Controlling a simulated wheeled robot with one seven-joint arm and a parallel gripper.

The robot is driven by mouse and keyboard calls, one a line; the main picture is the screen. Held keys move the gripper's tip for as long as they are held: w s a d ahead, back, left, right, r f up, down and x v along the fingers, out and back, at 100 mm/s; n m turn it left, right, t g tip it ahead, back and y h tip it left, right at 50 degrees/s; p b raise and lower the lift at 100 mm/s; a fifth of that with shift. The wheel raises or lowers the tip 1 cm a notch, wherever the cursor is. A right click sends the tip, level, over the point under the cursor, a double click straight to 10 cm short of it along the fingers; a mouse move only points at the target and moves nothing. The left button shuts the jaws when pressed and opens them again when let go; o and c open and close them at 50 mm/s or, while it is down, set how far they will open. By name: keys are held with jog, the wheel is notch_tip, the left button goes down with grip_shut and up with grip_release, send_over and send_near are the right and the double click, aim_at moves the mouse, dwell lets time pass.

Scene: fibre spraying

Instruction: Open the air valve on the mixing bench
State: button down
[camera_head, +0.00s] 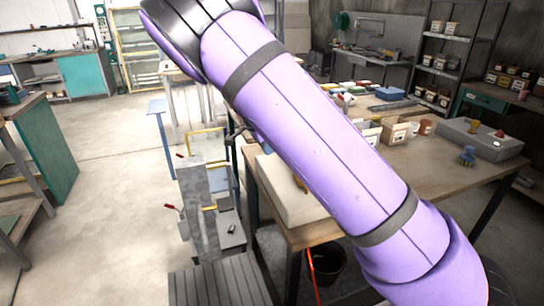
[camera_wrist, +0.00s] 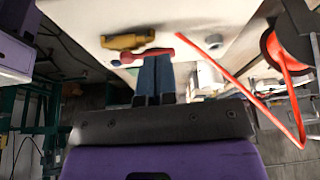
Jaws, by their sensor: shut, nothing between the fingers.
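In the wrist view, a red handle with a rounded end (camera_wrist: 127,58) lies across the tips of my gripper (camera_wrist: 157,58); it looks like the air valve's lever. The blue-grey fingers are shut together with nothing between them. The tips are at or very near the handle; I cannot tell whether they touch. A yellow fitting (camera_wrist: 128,41) sits just beyond it on a pale surface. In the head view my purple arm crosses the mixing bench (camera_head: 262,172) and hides the gripper and the valve.
A red hose (camera_wrist: 240,88) runs right from near the fingers, towards a reel (camera_wrist: 270,48). On the bench are a pale block (camera_head: 285,205), small bins (camera_head: 395,132) and a grey tray (camera_head: 480,140). A black bucket (camera_head: 328,262) stands below. Open floor (camera_head: 105,200) lies left.

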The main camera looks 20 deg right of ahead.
jog(key=shift+v, duration=2.1)
jog(key=shift+d, duration=0.1)
jog(key=s+d+r+n+t+y, duration=0.1)
jog(key=s+d+r+n+y, duration=0.3)
jog(key=s+r, duration=0.5)
jog(key=s+d+r+n+y, duration=0.2)
jog(key=s+r+n, duration=0.35)
jog(key=s, duration=0.65)
jog(key=s+r+n+t, duration=0.2)
jog(key=s+n, duration=0.2)
jog(key=s, duration=0.5)
jog(key=s+r+n+t+h, duration=0.1)
jog(key=s+r+n, duration=0.2)
jog(key=s, duration=0.6)
jog(key=shift+s+n+t+h, duration=0.3)
jog(key=shift+s+n+t, duration=0.05)
jog(key=shift+s+t, duration=0.05)
